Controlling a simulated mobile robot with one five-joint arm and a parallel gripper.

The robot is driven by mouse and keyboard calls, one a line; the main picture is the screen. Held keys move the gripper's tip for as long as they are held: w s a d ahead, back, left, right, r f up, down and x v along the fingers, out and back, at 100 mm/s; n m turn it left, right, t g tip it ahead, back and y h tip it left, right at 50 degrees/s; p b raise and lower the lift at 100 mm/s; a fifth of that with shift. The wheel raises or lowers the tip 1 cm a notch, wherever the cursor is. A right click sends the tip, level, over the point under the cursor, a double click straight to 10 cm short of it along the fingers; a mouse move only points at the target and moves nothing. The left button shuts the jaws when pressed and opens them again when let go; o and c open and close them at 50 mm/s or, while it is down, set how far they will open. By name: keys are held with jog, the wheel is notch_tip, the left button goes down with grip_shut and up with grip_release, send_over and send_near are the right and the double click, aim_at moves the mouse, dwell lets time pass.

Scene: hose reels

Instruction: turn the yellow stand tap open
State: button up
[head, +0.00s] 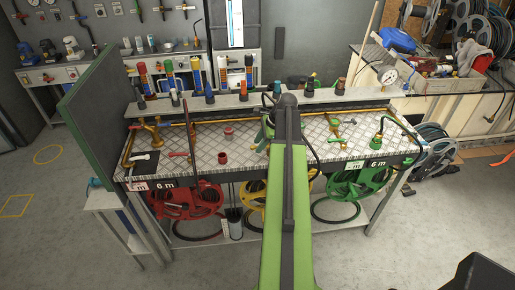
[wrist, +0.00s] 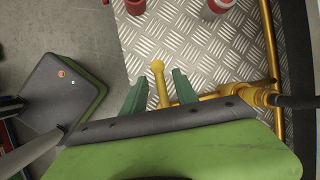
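The yellow stand tap shows in the wrist view as a yellow lever with a round knob end (wrist: 158,75), joined lower down to parts hidden by my gripper body. My gripper (wrist: 159,78) has its two green fingers apart, one on each side of the lever. Gaps show between the lever and both fingers, so they do not visibly touch it. In the head view my gripper (head: 265,136) is over the middle of the bench, mostly behind my arm. The tap is largely hidden there.
A yellow pipe (wrist: 271,45) runs near the lever. Red fittings (head: 223,157) stand on the checker-plate bench top (head: 205,143). A green tap (head: 377,140) stands at right. Coloured bottles (head: 196,78) line the rear shelf. Red (head: 187,201) and green (head: 358,184) hose reels hang below.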

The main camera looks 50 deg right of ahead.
grip_shut()
jog(key=shift+w, duration=0.1)
dwell(1.2)
